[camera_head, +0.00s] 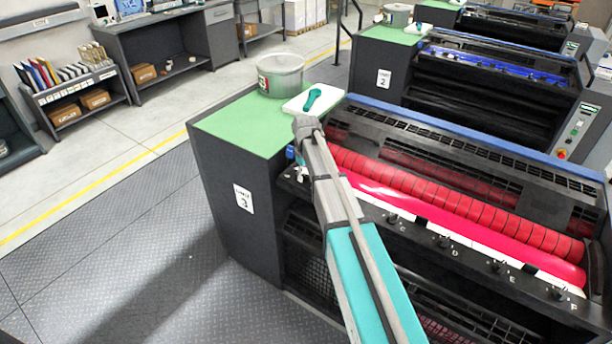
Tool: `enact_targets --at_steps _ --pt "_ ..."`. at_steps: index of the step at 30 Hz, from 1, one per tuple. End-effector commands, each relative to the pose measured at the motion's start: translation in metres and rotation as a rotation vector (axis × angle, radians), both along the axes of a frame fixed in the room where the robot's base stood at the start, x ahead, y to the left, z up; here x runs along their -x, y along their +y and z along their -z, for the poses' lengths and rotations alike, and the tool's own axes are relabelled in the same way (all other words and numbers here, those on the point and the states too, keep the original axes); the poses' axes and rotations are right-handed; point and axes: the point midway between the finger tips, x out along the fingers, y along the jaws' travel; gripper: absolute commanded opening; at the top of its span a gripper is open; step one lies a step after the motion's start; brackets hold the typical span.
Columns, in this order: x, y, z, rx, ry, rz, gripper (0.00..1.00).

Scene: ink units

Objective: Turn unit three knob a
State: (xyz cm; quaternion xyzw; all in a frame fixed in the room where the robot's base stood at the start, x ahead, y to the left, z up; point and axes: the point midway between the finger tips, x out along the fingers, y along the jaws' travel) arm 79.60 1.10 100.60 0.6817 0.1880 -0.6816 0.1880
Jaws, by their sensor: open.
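Unit three (243,197) is the nearest dark press, with a green top, a label "UNIT 3" and red rollers (460,205). A row of small dark knobs runs along its front ledge. The letters C, D, E and F show beside the knobs right of my arm. The left end of the row, where knob a would be, is mostly covered by my arm. A small pale and blue detail shows just left of the arm there; I cannot tell what it is. My arm reaches over this left end, and my gripper's fingers are hidden behind the wrist.
A grey ink tub (281,76) and a white pad (300,104) with a teal-handled tool (313,97) stand on the green top. Unit two (384,79) is behind. Shelves (78,95) stand far left. The floor left of unit three is clear.

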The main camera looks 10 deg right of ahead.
Motion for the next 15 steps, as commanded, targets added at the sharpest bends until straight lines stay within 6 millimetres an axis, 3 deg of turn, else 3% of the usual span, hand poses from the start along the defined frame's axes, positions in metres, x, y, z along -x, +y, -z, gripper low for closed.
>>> enact_targets --at_steps 15 --pt "0.0005 0.0004 0.0000 0.000 0.000 0.123 0.50"
